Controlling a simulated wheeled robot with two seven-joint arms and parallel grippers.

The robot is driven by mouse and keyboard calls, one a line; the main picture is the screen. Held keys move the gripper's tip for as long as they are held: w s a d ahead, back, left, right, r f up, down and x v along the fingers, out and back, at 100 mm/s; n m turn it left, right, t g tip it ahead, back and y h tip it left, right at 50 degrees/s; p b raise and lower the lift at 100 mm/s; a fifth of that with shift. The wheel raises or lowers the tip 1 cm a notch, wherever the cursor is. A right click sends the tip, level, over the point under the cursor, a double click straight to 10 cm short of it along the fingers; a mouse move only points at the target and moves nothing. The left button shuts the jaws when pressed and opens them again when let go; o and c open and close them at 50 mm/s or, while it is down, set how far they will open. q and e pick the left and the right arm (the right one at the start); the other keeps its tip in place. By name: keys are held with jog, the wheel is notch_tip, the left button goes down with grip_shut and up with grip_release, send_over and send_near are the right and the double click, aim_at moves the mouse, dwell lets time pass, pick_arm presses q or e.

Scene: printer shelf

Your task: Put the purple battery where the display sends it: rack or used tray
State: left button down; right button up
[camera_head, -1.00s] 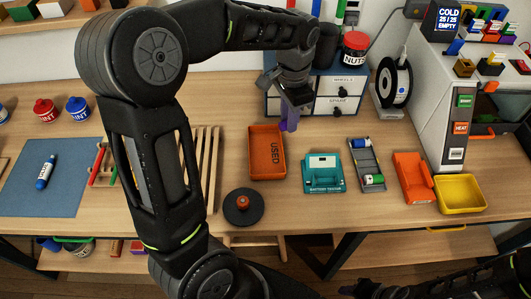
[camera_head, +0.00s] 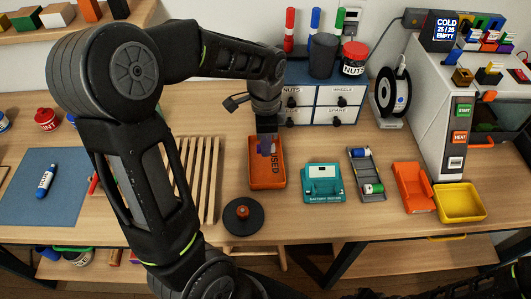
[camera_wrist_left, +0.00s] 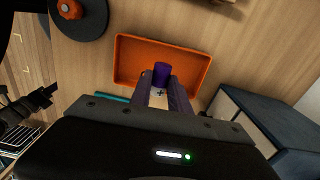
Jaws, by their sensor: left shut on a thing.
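My left gripper (camera_head: 266,146) is shut on the purple battery (camera_wrist_left: 162,70) and holds it over the orange used tray (camera_head: 256,180). In the left wrist view the battery's end sticks out between the fingers, with the tray (camera_wrist_left: 124,62) behind it. Whether the battery touches the tray floor I cannot tell. The teal battery doctor (camera_head: 322,190) stands right of the tray; its small display (camera_head: 323,171) is too small to read. The grey rack (camera_head: 367,180) holds a blue-and-white and a green-and-white cell. Dark parts of my right arm show at the bottom right; its jaws are unclear.
A drawer unit (camera_head: 340,110) stands behind the tray. An orange holder (camera_head: 410,190) and yellow bin (camera_head: 460,203) are farther right, below the printer, whose screen (camera_head: 446,27) reads "COLD 25/25 EMPTY". A dark round base (camera_head: 243,225) lies in front, a slatted wooden rack (camera_head: 205,170) left.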

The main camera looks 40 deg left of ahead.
aim_at(266, 163)
pick_arm(q)
jog(key=shift+f, duration=0.5)
jog(key=shift+f, duration=0.1)
notch_tip(266, 163, down, 4)
jog(key=shift+r, duration=0.25)
jog(key=shift+f, duration=0.35)
jog(key=c, duration=1.2)
grip_release()
jog(key=shift+c, duration=0.2)
